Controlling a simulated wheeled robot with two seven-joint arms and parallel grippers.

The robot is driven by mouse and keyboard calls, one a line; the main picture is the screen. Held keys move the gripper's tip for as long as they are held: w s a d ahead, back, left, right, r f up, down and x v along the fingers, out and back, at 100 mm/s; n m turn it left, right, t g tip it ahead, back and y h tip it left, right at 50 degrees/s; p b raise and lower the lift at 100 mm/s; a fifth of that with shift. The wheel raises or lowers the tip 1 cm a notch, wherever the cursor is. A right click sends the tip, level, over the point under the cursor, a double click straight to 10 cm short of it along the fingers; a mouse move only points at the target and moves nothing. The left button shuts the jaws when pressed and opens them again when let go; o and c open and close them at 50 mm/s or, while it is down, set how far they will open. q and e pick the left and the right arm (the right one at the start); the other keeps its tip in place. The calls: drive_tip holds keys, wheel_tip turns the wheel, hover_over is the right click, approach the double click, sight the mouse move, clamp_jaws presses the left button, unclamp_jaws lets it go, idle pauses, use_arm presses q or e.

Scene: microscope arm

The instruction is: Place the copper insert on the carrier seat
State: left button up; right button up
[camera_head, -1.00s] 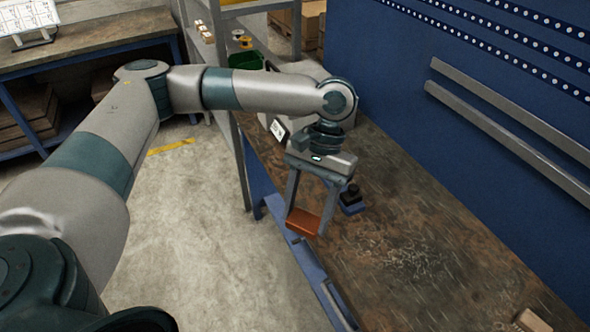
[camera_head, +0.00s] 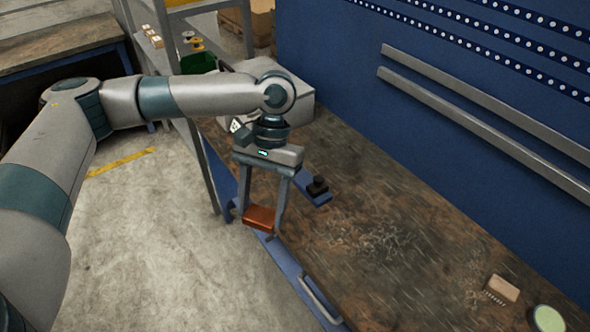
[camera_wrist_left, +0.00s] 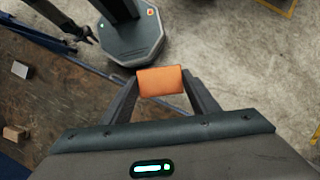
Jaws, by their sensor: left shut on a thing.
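My left gripper (camera_head: 260,218) is shut on the copper insert (camera_head: 262,214), an orange-brown block held between the two fingertips. In the head view it hangs over the front edge of the workbench (camera_head: 400,240). In the left wrist view the copper insert (camera_wrist_left: 160,81) spans both fingers and sits level. A small black part on a blue base (camera_head: 317,187) is on the bench, right of the gripper and apart from it. I cannot tell whether this is the carrier seat. A dark arm end (camera_wrist_left: 78,28) at the wrist view's upper left looks like my right gripper; its fingers are unclear.
A grey box (camera_head: 300,92) stands behind my left arm at the bench's far end. A tan block (camera_head: 502,288) and a round green-topped thing (camera_head: 548,319) are at the near right. The bench middle is clear. A blue wall panel (camera_head: 340,60) closes the back.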

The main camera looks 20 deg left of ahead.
use_arm(q)
drive_tip(key=w+d+f+m+t+y+b, duration=0.1)
drive_tip(key=w+d+m+t, duration=0.3)
drive_tip(key=w+m, duration=0.8)
drive_tip(key=w+d+f+m+t+b, duration=0.3)
drive_tip(key=w+d+m+t, duration=0.1)
drive_tip(key=w+m, duration=0.9)
drive_tip(key=m, duration=0.4)
drive_tip(key=shift+d+f+t+y, duration=0.2)
drive_tip(key=shift+t+y, duration=0.1)
drive_tip(key=shift+y, duration=0.1)
drive_tip(key=shift+a, duration=0.1)
drive_tip(key=w+a+f+p, duration=0.1)
drive_tip(key=a+f, duration=0.1)
drive_tip(key=a, duration=0.1)
drive_tip(key=w+a+f+p, duration=0.1)
drive_tip(key=w+a+f, duration=0.1)
drive_tip(key=a, duration=0.1)
drive_tip(key=w+a+f+p, duration=0.1)
drive_tip(key=w+a+f, duration=0.1)
drive_tip(key=a+f, duration=0.1)
drive_tip(key=shift+w+a, duration=0.25)
drive_tip(key=shift+a, duration=0.35)
